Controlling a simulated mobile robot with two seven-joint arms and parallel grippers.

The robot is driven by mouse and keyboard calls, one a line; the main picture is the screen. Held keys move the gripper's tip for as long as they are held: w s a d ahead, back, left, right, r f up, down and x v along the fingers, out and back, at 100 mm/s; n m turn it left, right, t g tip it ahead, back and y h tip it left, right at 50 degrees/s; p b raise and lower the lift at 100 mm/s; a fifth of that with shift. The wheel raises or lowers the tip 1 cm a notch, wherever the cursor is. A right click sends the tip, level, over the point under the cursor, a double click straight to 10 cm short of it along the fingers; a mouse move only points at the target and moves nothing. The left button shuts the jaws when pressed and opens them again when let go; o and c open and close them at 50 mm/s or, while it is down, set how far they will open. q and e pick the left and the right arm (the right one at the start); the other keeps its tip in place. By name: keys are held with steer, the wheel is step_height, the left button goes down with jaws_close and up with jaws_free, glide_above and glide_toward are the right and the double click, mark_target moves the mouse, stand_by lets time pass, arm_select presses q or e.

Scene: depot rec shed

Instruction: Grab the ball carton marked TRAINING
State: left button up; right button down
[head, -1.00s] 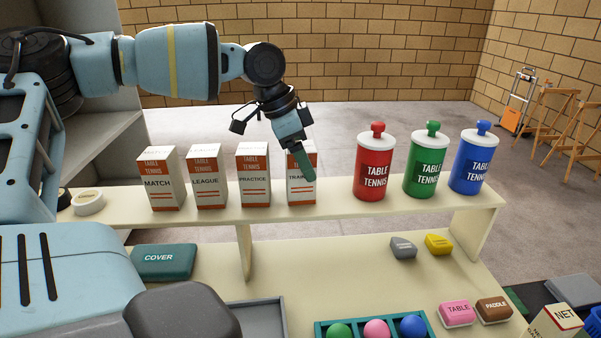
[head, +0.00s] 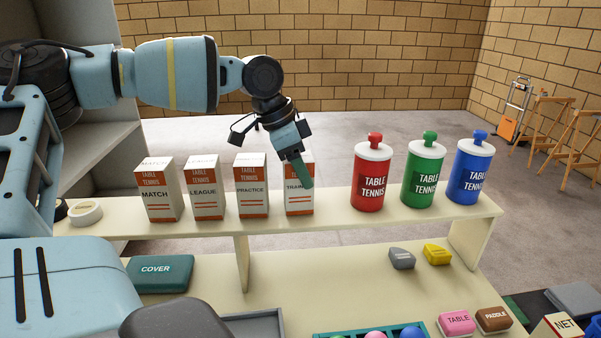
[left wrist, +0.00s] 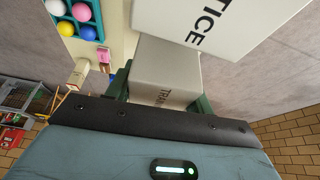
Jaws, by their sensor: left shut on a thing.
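The TRAINING carton (head: 298,201), white with red-orange bands, stands upright at the right end of a row of cartons on the raised shelf. My left gripper (head: 304,178) reaches down onto it from above and behind, with a green finger across its front right side, covering part of the label. In the left wrist view the TRAINING carton (left wrist: 166,72) sits between the two green fingers, which are shut on it. It appears to rest on the shelf still. My right gripper is not in view.
The PRACTICE carton (head: 252,190) stands close on the left, with LEAGUE (head: 205,190) and MATCH (head: 158,194) beyond. Red (head: 371,180), green (head: 423,176) and blue (head: 471,173) canisters stand to the right, past a gap. The shelf (head: 330,204) is narrow.

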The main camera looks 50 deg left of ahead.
mark_target(304, 156)
arm_select(q)
step_height(304, 156, up, 4)
steer(key=shift+f, duration=0.2)
steer(key=s+d+r, duration=0.1)
steer(key=s+d, duration=1)
steer(key=shift+s, duration=0.3)
steer(key=shift+r, duration=0.1)
